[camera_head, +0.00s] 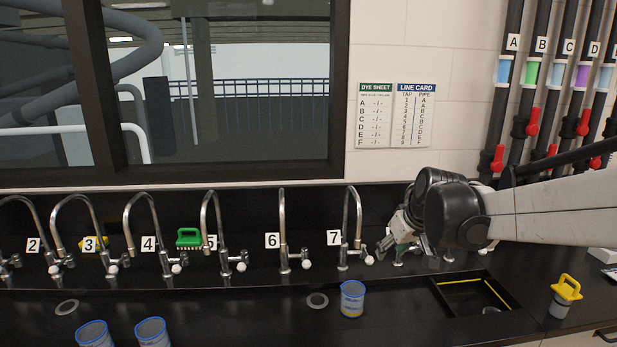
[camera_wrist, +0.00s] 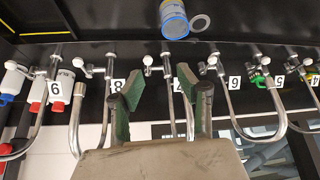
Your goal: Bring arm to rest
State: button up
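My arm (camera_head: 545,207) reaches in from the right in the head view. My gripper (camera_head: 390,240) is at the wall just right of tap 7 (camera_head: 352,222), in front of the tap beyond it. In the wrist view my gripper (camera_wrist: 157,86) shows two green-padded fingers spread apart, with nothing held between them. A tap pipe (camera_wrist: 170,100) shows behind the gap, and I cannot tell whether the fingers touch anything. The wrist view is upside down.
A row of numbered taps lines the black counter. A blue-rimmed beaker (camera_head: 352,299) stands below tap 7, also in the wrist view (camera_wrist: 174,20). Two beakers (camera_head: 151,331) stand front left. A sink recess (camera_head: 443,297) and a yellow-handled item (camera_head: 567,289) are at right.

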jog(key=s+f+m+t+h+b, duration=0.1)
jog(key=s+f+m+b, duration=0.2)
jog(key=s, duration=2.6)
jog(key=shift+f+m+h, duration=0.3)
jog(key=shift+f+h, duration=0.1)
jog(key=shift+f, duration=0.1)
